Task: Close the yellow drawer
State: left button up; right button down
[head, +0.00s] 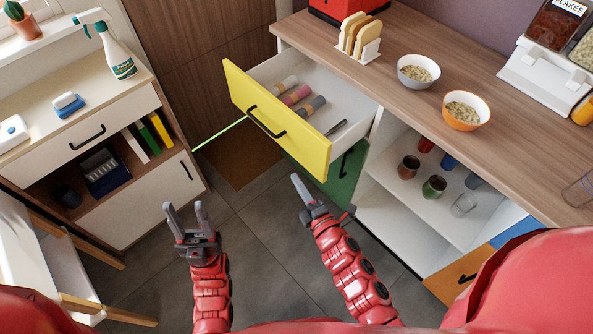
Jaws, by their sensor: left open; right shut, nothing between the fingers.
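The yellow drawer (276,118) is pulled out from under the wooden counter. Its front has a black bar handle (266,122). Inside its white box lie several small rolled or cylindrical items (296,95) and a dark slim object (336,127). My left gripper (185,212) is open and empty, low over the floor to the left of the drawer. My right gripper (302,188) is shut and empty, below the drawer front in the picture and apart from it.
Open shelves (416,205) with several cups are right of the drawer. A green front (335,172) is below it. The counter (430,115) bears two bowls and a toast rack (358,38). A white cabinet (122,150) stands left. Tiled floor (262,225) between is clear.

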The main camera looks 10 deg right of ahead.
aim_at(339, 122)
jog(key=w+p, duration=0.1)
jog(key=w, duration=0.6)
jog(key=w+p, duration=0.1)
jog(key=w, duration=0.3)
jog(key=shift+a+r+p, duration=0.2)
jog(key=shift+a+p, duration=0.05)
jog(key=shift+p, duration=0.1)
jog(key=shift+w+d, duration=0.3)
jog(key=shift+d, duration=0.05)
jog(key=w+d+b, duration=0.1)
jog(key=w+d, duration=0.3)
jog(key=d, duration=0.1)
jog(key=w+d+b, duration=0.2)
jog(key=w+d, duration=0.1)
jog(key=d, duration=0.2)
jog(key=w+d+b, duration=0.2)
jog(key=w+d, duration=0.2)
jog(key=d, duration=0.1)
jog(key=shift+w+d+f, duration=0.1)
jog(key=shift+w+d, duration=0.2)
jog(key=shift+d, duration=0.1)
jog(key=shift+w+d+b, duration=0.25)
jog(key=shift+d+b, duration=0.1)
jog(key=shift+d+r, duration=0.1)
jog(key=shift+r, duration=0.1)
